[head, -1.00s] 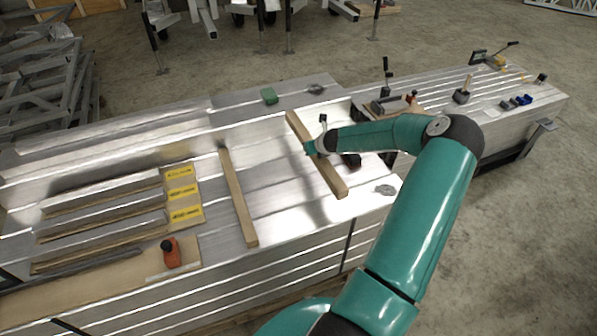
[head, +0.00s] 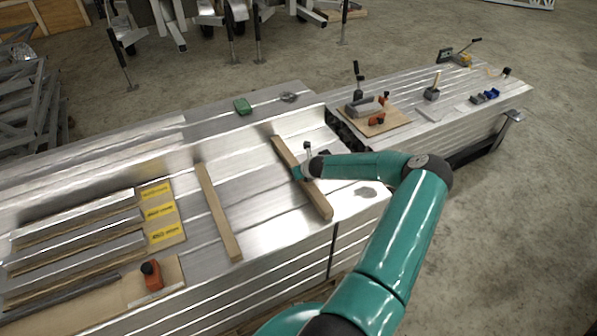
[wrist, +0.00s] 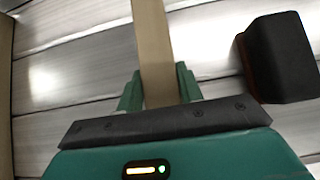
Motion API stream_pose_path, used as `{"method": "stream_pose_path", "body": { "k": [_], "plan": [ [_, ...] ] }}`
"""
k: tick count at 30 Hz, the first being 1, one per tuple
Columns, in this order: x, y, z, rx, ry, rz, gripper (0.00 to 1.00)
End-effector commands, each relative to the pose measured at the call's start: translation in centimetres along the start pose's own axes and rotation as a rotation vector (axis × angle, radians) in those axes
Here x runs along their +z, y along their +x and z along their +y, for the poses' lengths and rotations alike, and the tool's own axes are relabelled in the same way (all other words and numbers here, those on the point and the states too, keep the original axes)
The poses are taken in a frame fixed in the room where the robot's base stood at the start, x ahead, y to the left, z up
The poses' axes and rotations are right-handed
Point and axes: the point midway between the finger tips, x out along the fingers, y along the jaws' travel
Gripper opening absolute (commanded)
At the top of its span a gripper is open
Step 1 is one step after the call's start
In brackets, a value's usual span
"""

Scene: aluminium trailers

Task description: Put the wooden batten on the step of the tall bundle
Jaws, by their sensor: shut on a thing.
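The wooden batten (head: 315,196) is a long pale bar over the lower, step-like shiny top (head: 262,205) of the large aluminium bundle. My gripper (head: 300,174) is shut on it near the middle. In the wrist view, the batten (wrist: 153,50) runs away between my two green fingers (wrist: 160,88). I cannot tell whether its underside touches the metal. A second, similar batten (head: 218,212) lies to its left, roughly parallel. The raised back part (head: 160,138) of the bundle stands behind both.
A black block (wrist: 280,57) is right of the batten in the wrist view. A green item (head: 242,106) lies on the raised back part. Yellow labels (head: 160,210) and an orange tool (head: 151,274) are at left. A lower bundle (head: 455,105) with tools extends right.

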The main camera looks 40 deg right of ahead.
Motion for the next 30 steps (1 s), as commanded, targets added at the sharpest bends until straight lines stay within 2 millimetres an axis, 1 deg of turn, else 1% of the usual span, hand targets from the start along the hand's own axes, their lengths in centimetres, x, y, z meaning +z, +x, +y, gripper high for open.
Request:
{"method": "stream_pose_path", "body": {
  "k": [3,11,12,15,25,28,30],
  "plan": [
    [-0.3,0.6,0.1,0.001,-0.001,-0.002,0.02],
    [-0.3,0.7,0.1,0.001,-0.002,-0.002,0.02],
    [-0.4,0.8,0.1,0.001,-0.001,-0.001,0.40],
    [-0.4,0.7,0.1,0.001,-0.001,-0.001,0.58],
    [-0.3,0.5,0.0,0.001,-0.001,-0.001,0.58],
    [-0.3,-0.4,0.0,0.000,0.000,-0.002,0.58],
    [-0.3,-1.5,-0.1,0.000,0.000,-0.003,0.58]
  ]
}}
